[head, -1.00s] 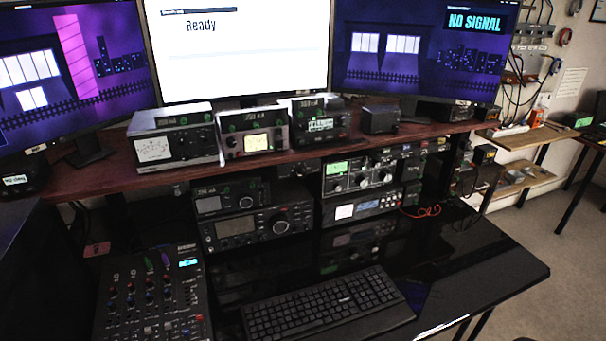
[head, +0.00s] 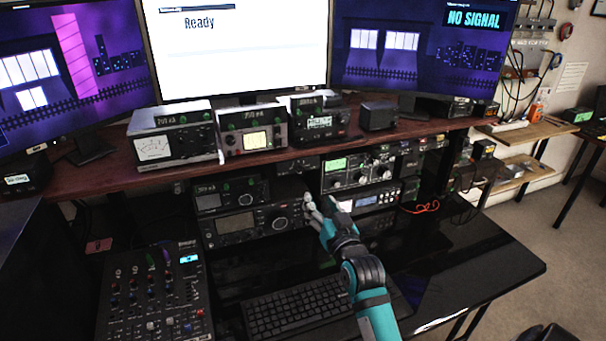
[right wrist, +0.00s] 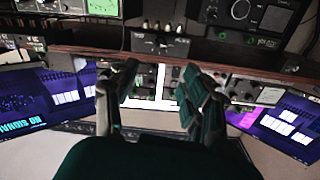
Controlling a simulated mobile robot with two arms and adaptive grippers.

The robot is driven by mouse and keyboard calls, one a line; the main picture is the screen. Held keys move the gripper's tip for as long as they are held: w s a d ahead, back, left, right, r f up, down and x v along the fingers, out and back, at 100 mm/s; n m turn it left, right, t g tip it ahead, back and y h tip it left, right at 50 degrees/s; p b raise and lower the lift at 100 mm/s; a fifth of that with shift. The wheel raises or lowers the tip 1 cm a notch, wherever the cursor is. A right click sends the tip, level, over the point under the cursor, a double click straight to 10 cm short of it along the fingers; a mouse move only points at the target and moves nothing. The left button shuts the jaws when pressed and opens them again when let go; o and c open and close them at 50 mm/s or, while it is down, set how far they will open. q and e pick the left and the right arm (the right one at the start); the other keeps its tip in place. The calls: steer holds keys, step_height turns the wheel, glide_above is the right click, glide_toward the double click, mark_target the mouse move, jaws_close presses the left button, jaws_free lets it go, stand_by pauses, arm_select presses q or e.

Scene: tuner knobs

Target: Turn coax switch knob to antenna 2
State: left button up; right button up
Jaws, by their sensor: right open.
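My right gripper (head: 319,206) reaches in from the lower right in the head view, over the desk and in front of the lower radios. It also shows in the right wrist view (right wrist: 157,75), its fingers spread with nothing between them. A tuner-like unit (head: 357,170) with a green-lit display and several knobs sits under the shelf, just behind and above the gripper. In the right wrist view, a dark box with several knobs (right wrist: 160,43) lies beyond the fingertips, apart from them. I cannot tell which knob is the coax switch; its label is unreadable. My left gripper is not in view.
A wide radio (head: 245,226) stands left of the gripper. A keyboard (head: 290,308) and a mixer (head: 150,295) lie on the black desk. The reddish shelf (head: 280,163) carries several meters above. An orange-red cable (head: 421,207) lies right. The desk's right side is mostly clear.

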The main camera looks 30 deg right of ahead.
mark_target(301, 173)
steer(key=p+x, duration=0.1)
steer(key=x, duration=1.2)
steer(key=shift+w+f+p, duration=0.1)
steer(key=shift+w+p, duration=0.2)
steer(key=shift+w, duration=0.1)
jaws_close()
